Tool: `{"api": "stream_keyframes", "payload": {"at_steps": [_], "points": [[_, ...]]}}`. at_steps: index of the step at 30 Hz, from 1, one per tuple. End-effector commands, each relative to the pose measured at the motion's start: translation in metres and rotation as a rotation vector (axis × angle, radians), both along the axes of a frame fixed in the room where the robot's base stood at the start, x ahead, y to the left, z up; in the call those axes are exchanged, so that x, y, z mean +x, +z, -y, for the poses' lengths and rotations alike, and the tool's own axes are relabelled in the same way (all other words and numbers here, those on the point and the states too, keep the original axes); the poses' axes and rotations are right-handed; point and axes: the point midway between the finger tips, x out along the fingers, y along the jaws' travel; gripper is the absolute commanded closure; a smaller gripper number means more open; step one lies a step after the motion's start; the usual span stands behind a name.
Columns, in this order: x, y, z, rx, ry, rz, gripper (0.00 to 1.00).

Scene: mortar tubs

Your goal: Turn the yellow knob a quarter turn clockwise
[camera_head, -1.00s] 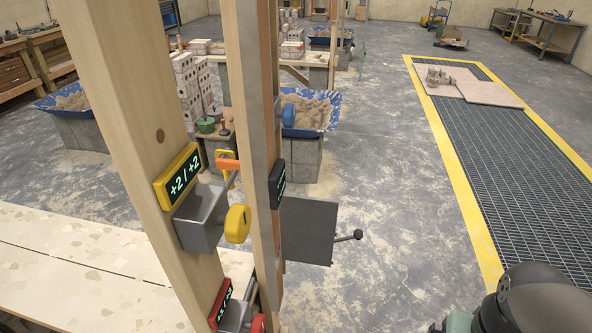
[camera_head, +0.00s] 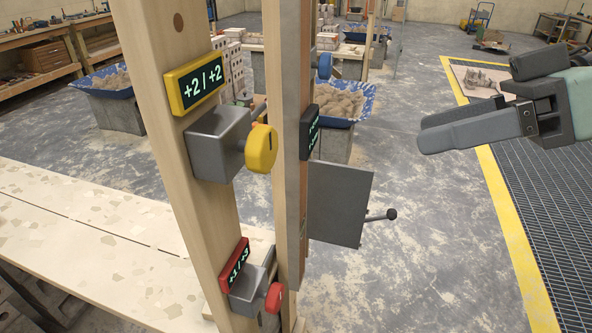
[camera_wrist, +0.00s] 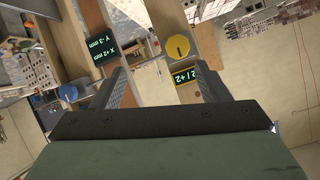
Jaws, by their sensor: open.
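The yellow knob (camera_head: 261,148) sticks out to the right from a grey box (camera_head: 218,141) on a wooden post. A dark mark shows near its top edge.
A red knob (camera_head: 274,297) with a red display (camera_head: 235,265) sits lower on the post. A second post carries a dark display (camera_head: 309,132), a blue knob (camera_head: 325,66) and a grey panel (camera_head: 340,203) with a ball-ended lever (camera_head: 390,214). Open floor lies between my gripper and the posts.

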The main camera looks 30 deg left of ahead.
Motion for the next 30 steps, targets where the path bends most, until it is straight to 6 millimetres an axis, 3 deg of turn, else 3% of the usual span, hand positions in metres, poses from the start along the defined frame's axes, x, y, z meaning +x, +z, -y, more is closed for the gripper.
{"api": "stream_keyframes", "payload": {"at_steps": [3,6,11,24,30], "points": [[-0.012,0.023,-0.004,0.104,0.111,0.096,0.31],[-0.016,0.027,-0.009,0.121,0.128,0.112,0.31],[-0.023,0.017,-0.032,0.118,0.126,0.108,0.31],[-0.048,-0.020,-0.117,0.115,0.124,0.107,0.31],[-0.055,-0.031,-0.145,0.116,0.122,0.105,0.31]]}}
